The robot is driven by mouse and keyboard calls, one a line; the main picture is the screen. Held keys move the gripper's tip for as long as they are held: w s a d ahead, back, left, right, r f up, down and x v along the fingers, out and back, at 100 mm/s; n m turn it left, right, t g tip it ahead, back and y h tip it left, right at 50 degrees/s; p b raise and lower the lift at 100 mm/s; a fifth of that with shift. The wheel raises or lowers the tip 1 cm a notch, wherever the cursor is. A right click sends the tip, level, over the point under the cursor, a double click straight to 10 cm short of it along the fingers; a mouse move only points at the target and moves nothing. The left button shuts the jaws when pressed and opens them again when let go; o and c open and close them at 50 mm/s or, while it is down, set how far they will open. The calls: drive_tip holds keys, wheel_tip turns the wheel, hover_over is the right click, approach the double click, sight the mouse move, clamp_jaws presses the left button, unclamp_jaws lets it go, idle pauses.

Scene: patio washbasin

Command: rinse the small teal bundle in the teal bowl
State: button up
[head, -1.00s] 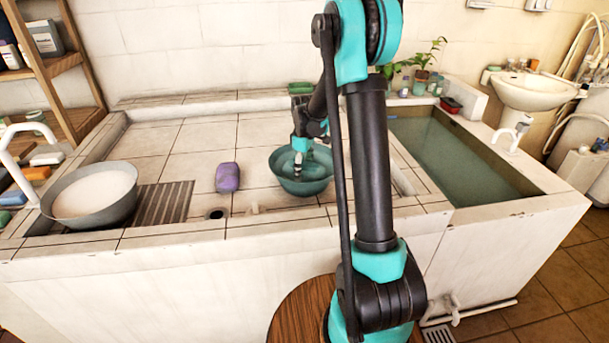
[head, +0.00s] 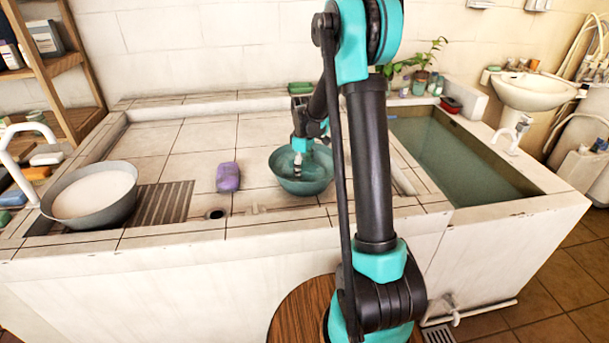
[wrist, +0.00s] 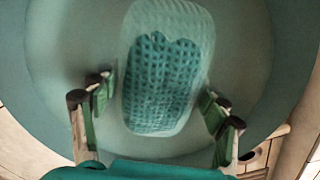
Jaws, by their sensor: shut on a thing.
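The teal bowl (head: 303,187) stands on the tiled slab with water in it. My gripper (head: 295,170) reaches down inside the bowl. In the wrist view, my gripper (wrist: 160,100) has its green-padded fingers on either side of the small teal bundle (wrist: 160,85), shut on it. The bundle is a teal mesh piece within a pale, translucent rounded outline. It lies over the bowl's interior (wrist: 70,50); how deep it sits in the water is unclear. In the head view the bundle is not distinguishable.
A purple bundle (head: 228,176) lies on the slab left of the bowl. A grey basin (head: 115,212) with whitish liquid stands at the far left, beside a slatted drain (head: 163,203). A water-filled trough (head: 450,160) is at right. A green block (head: 301,88) sits on the back ledge.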

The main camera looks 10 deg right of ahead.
sight(304, 164)
drive_tip(key=shift+w+d+r, duration=0.1)
drive_tip(key=shift+w+d, duration=0.25)
drive_tip(key=shift+w, duration=0.05)
wheel_tip(304, 164, up, 12)
drive_tip(key=shift+r, duration=0.15)
idle(1.1)
idle(0.7)
drive_tip(key=shift+a, duration=0.15)
